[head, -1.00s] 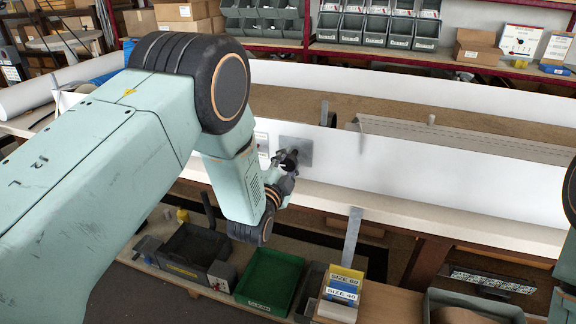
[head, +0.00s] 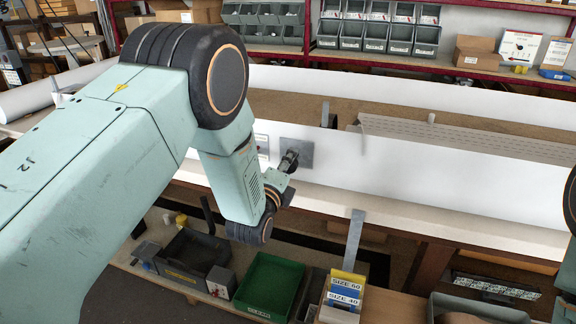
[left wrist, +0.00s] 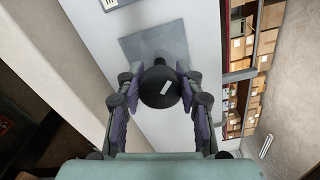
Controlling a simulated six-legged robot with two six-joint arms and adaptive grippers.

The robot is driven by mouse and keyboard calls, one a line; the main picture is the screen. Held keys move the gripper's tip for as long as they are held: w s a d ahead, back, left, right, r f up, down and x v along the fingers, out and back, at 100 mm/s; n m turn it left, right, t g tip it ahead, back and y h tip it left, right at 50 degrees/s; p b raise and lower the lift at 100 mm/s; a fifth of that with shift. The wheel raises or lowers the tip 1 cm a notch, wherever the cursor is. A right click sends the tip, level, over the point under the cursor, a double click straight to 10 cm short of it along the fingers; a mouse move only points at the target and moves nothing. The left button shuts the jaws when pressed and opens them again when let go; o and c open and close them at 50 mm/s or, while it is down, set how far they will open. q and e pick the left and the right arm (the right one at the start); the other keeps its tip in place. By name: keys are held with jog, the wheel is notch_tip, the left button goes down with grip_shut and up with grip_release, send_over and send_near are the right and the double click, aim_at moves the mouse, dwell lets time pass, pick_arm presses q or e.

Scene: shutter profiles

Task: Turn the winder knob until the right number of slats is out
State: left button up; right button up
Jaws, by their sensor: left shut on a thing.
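The winder knob (left wrist: 162,93) is a dark round knob with a short white mark. In the left wrist view it stands out from a square grey plate (left wrist: 152,43) on a white panel, and the mark is slightly tilted. My left gripper (head: 286,168) is shut on it, with one finger on each side of the knob. In the head view the knob is mostly hidden by the fingers, and the plate (head: 299,153) shows behind. Grey slatted profile (head: 470,150) lies behind the white panel; I cannot count its slats. My right gripper is not in view.
The long white panel (head: 420,177) runs along the bench. Below are a green tray (head: 268,286), a dark bin (head: 192,257) and SIZE 60 and SIZE 40 cards (head: 345,288). An upright grey strip (head: 354,238) stands by the front edge. Shelves with grey bins (head: 376,35) are behind.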

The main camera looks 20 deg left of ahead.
pick_arm(q)
jog(key=shift+s+d+f+m, duration=0.15)
jog(key=shift+s+f+m, duration=0.05)
jog(key=shift+f+m, duration=0.25)
jog(key=o, duration=1.2)
jog(key=shift+s+r, duration=0.1)
jog(key=shift+r, duration=0.2)
jog(key=shift+w, duration=0.2)
jog(key=s, duration=1.2)
jog(key=shift+a, duration=0.3)
